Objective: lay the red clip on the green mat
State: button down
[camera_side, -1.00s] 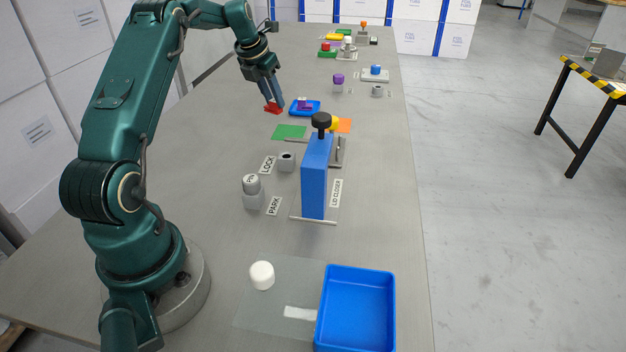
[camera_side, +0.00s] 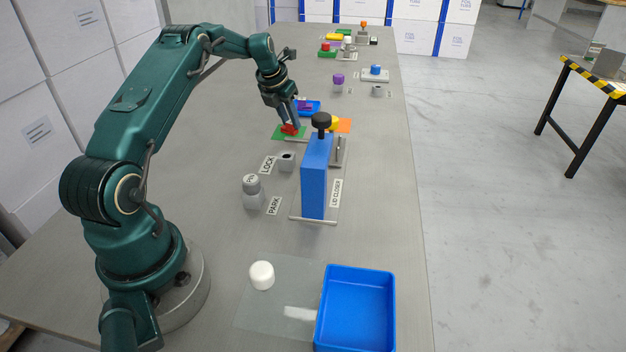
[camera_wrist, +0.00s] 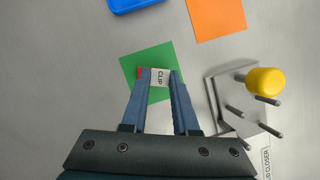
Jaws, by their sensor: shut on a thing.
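The red clip (camera_side: 290,129) is between the fingertips of my gripper (camera_side: 291,125), at the green mat (camera_side: 277,134) in the side view. In the wrist view, my gripper (camera_wrist: 159,78) is shut on the clip (camera_wrist: 159,77), whose pale label reads CLIP, with a red edge at its left. The clip lies within the outline of the green mat (camera_wrist: 133,67) as seen from above. I cannot tell whether it touches the mat. The fingers hide part of the mat.
The blue lid closer (camera_side: 316,178) with its black knob stands nearer the side camera. An orange mat (camera_wrist: 217,15) and a yellow knob (camera_wrist: 265,82) on a metal fixture lie right of the green mat. A small blue tray (camera_side: 309,107) is behind. Bare table lies to the left.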

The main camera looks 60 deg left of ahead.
jog(key=c, duration=0.7)
grip_release()
jog(key=shift+f, duration=0.1)
jog(key=v, duration=1.2)
jog(key=d+r+m, duration=0.5)
jog(key=d+m, duration=0.3)
jog(key=d, duration=0.1)
jog(key=s+d+r+m, duration=0.2)
jog(key=s+d+m, duration=0.4)
jog(key=d+m, duration=0.45)
jog(key=s+d+f+m, duration=0.1)
jog(key=s+d+m, duration=0.2)
jog(key=m, duration=0.4)
jog(key=s+d+f+m+t+h, duration=0.1)
jog(key=s+d+m, duration=0.2)
jog(key=s+m, duration=0.3)
jog(key=s+d+f+m, duration=0.2)
jog(key=s+d+m, duration=0.1)
jog(key=m, duration=0.6)
jog(key=shift+s+d+h, duration=0.15)
jog(key=shift+s+h, duration=0.05)
jog(key=shift+s, duration=0.25)
jog(key=shift+s+d+h, duration=0.2)
jog(key=shift+s, duration=0.2)
